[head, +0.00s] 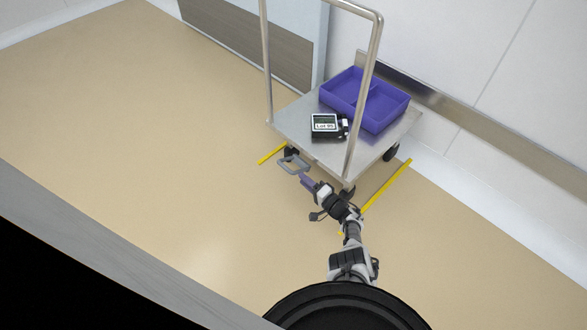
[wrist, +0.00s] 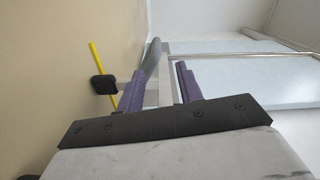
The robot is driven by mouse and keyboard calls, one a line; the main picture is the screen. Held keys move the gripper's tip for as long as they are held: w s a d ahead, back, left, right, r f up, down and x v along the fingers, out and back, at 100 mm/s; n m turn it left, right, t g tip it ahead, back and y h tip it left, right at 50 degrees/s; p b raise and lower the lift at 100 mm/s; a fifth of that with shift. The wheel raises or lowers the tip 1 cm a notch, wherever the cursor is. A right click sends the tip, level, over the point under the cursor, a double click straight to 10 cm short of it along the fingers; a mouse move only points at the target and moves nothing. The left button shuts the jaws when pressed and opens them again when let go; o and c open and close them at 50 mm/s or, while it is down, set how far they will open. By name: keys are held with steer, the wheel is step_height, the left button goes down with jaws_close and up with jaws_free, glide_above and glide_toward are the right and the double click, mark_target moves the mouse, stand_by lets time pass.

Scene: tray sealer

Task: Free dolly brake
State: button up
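The dolly (head: 378,157) is a steel platform cart with a tall tube handle, standing near the wall. A grey loop-shaped lever (head: 293,164), seemingly the brake, sticks out low at its near left corner, beside a caster. My gripper (head: 304,178) is low at that corner, just short of the loop. In the wrist view my gripper (wrist: 160,78) has its two purple fingers apart. Grey metal (wrist: 166,88) shows between them, and I cannot tell whether they touch it. A dark grey curved part (wrist: 152,58) and a black pad (wrist: 104,84) lie beyond the left finger.
A purple divided tray (head: 342,104) and a small device labelled "Lot 95" (head: 325,126) sit on the dolly. Yellow floor tape (head: 386,186) marks the floor around it. A wall with a metal rail (head: 470,112) is behind. The floor to the left is clear.

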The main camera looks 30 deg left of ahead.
steer(key=v, duration=0.3)
steer(key=shift+s+d+f+p, duration=0.15)
steer(key=shift+s+p, duration=0.1)
steer(key=shift+p, duration=0.1)
